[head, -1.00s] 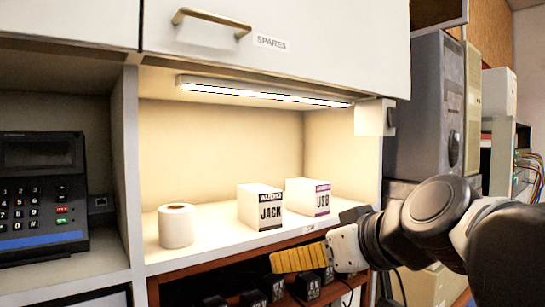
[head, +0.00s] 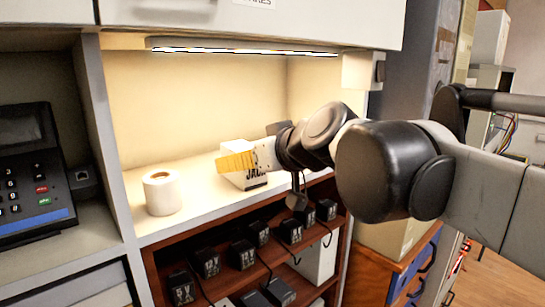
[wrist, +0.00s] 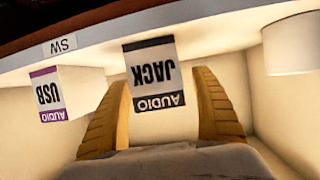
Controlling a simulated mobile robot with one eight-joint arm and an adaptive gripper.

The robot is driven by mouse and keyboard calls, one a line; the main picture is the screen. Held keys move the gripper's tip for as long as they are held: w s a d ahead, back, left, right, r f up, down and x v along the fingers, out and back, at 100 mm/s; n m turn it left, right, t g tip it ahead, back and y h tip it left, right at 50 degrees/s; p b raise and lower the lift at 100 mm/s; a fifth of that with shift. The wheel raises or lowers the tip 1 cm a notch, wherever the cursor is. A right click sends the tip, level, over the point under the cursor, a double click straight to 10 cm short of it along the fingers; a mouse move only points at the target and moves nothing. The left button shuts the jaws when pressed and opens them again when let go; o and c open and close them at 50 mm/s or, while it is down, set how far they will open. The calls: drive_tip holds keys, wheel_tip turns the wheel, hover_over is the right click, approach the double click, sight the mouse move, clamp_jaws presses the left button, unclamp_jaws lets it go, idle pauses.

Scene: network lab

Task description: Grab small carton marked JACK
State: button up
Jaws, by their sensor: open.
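In the wrist view the JACK carton (wrist: 153,62) appears upside down, with a dark AUDIO band. My gripper's two yellow fingers (wrist: 160,80) are open, one on each side of the carton in that picture. Gaps show between the carton and both fingers, and I see no clear contact.
A white roll (head: 161,192) is to the left. The cabinet (head: 250,22) and light strip (head: 245,49) overhang the shelf. Black adapters (head: 243,253) sit below.

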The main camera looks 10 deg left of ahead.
drive_tip(key=shift+x, duration=1.1)
drive_tip(key=shift+d, duration=0.1)
drive_tip(key=shift+s+d+r, duration=0.1)
drive_tip(key=shift+s, duration=0.05)
drive_tip(key=c, duration=1.4)
